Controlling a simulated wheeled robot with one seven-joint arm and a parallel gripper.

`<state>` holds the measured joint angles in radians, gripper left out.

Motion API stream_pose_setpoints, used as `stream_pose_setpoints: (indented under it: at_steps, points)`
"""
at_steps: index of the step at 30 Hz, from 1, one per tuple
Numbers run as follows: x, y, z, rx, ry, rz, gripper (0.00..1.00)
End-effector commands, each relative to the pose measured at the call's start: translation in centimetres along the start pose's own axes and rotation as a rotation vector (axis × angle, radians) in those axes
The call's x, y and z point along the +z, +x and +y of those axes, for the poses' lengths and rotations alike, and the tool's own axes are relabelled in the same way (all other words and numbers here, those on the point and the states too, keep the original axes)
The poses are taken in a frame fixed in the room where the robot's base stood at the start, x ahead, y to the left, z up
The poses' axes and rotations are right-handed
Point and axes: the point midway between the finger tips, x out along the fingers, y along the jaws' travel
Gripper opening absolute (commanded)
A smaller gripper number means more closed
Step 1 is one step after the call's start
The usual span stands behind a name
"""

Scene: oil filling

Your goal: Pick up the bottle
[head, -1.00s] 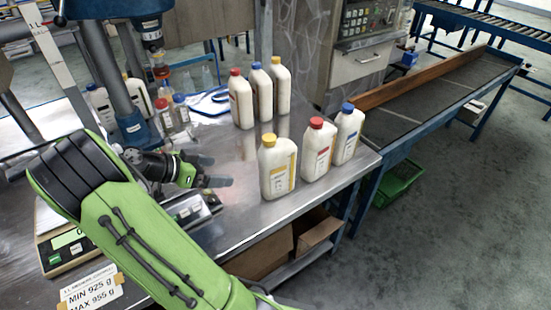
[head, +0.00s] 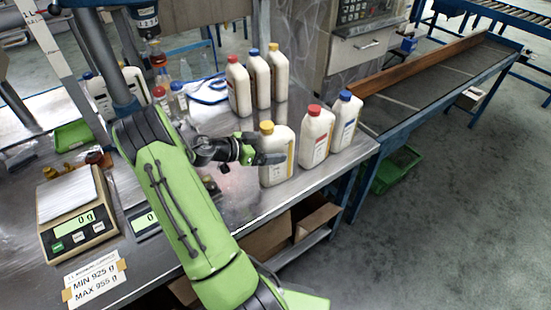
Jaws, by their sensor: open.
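A white bottle with a yellow cap (head: 279,163) stands upright at the left of the front row on the metal table. Beside it stand a red-capped bottle (head: 316,140) and a blue-capped bottle (head: 346,122). My gripper (head: 262,148) is open at the left side of the yellow-capped bottle. Its near finger overlaps the bottle's front left in the picture, and the far finger reaches toward its back left side. I cannot tell whether either finger touches it. Part of the bottle's left side is hidden by the near finger.
Behind stand a red-capped (head: 238,88), a blue-capped (head: 258,80) and a yellow-capped bottle (head: 279,75). A scale (head: 72,222) reading 0 g sits at the left, near a limit sign (head: 95,284). A conveyor (head: 440,85) runs at the right.

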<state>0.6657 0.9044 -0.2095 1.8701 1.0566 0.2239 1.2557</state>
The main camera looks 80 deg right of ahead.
Motion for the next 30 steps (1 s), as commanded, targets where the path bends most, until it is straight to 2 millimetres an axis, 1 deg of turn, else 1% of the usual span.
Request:
stream_pose_setpoints:
  at_steps: [1,3,8,11,27,30]
  points:
    - [0.03,0.57,0.01,0.000,0.000,0.000,0.96]
    - [0.04,0.88,-0.03,-0.001,-0.001,-0.001,0.96]
    - [0.03,0.84,-0.05,-0.002,-0.001,-0.001,0.96]
    - [0.03,0.83,-0.05,-0.002,-0.001,-0.001,0.82]
    - [0.01,0.79,-0.05,-0.002,-0.001,-0.001,0.00]
    - [0.01,0.78,-0.06,-0.002,-0.001,-0.001,0.00]
